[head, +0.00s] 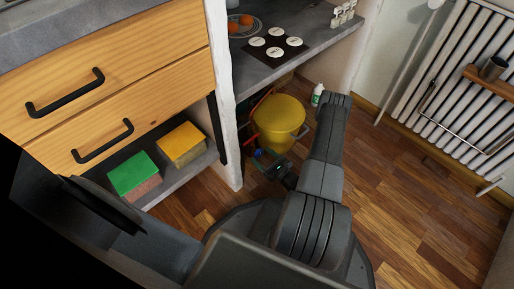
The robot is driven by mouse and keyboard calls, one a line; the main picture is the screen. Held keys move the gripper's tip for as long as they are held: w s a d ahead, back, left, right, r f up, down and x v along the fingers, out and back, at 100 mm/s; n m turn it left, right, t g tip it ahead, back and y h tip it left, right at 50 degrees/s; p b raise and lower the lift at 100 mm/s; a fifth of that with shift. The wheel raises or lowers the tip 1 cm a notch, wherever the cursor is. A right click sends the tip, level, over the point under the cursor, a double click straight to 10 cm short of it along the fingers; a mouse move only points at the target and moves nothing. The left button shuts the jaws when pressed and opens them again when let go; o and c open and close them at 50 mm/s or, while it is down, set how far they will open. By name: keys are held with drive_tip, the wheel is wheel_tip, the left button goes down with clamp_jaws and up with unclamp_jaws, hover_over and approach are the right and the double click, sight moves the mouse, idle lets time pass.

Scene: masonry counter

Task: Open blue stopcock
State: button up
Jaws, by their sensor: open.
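A small blue thing (258,153), which looks like the stopcock handle, shows low under the counter, in front of the yellow bucket. It is small and partly covered, so I cannot tell its turn position. My gripper (267,164) is low beside it, just to its lower right, with its jaws open. I cannot tell whether the jaws touch the blue thing or are around it. The pipe that bears the stopcock is mostly hidden by the gripper and the shadow.
A yellow bucket (278,124) stands just behind my gripper, with a small bottle (317,94) to its right. A white wall post (226,150) is close on the left. The counter (310,50) overhangs behind. Wooden floor (405,190) is free at the right, before the radiator (460,75).

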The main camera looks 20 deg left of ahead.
drive_tip(key=shift+x, duration=1.3)
drive_tip(key=shift+s, duration=0.1)
drive_tip(key=c, duration=1)
